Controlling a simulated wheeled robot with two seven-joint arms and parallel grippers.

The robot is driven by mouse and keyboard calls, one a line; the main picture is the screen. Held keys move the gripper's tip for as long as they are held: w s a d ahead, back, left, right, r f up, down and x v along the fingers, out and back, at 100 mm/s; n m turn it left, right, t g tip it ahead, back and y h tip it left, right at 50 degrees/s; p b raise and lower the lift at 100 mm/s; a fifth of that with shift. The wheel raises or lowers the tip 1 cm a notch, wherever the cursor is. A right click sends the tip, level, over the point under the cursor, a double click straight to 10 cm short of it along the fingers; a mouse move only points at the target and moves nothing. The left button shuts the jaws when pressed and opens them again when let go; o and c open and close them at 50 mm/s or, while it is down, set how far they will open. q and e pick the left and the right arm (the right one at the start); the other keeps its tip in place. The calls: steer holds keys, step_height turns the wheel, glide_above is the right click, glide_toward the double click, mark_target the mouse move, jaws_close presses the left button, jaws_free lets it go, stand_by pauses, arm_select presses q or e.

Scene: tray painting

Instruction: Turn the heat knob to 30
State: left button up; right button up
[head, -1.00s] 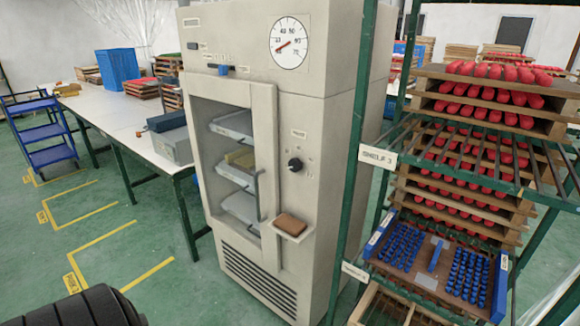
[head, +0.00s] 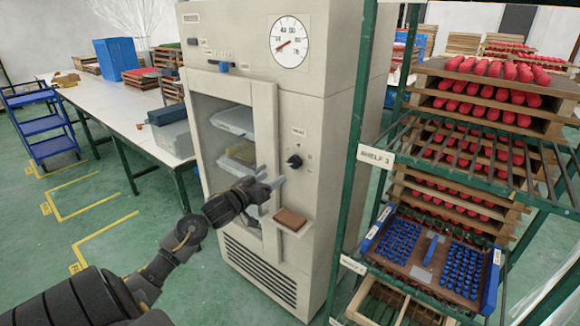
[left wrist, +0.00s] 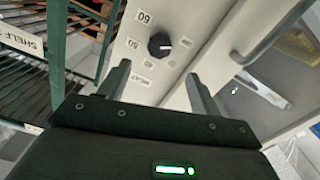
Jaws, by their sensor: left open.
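The black heat knob (head: 294,161) sits on the cream front panel of the oven cabinet (head: 315,115), right of its glass door. In the left wrist view the knob (left wrist: 159,45) has a pale pointer mark toward the picture's right and printed labels around it; 60 and 50 are readable, others are not clear. My left gripper (head: 271,177) is open and empty, a little left of and below the knob in the head view. In the left wrist view the knob lies beyond the open fingers (left wrist: 156,76), not touched. My right gripper is not seen.
A round gauge (head: 290,42) is high on the cabinet, needle toward lower left. A small ledge with a brown block (head: 290,218) juts out below the knob. The door handle (left wrist: 268,35) is close by on the right. A green rack (head: 352,150) stands right of the cabinet.

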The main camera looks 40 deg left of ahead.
mark_target(293, 164)
arm_select(q)
steer(key=w+p, duration=0.2)
steer(key=w, duration=0.6)
steer(key=shift+w+a+r, duration=0.1)
steer(key=shift+w, duration=1.05)
steer(key=c, duration=1)
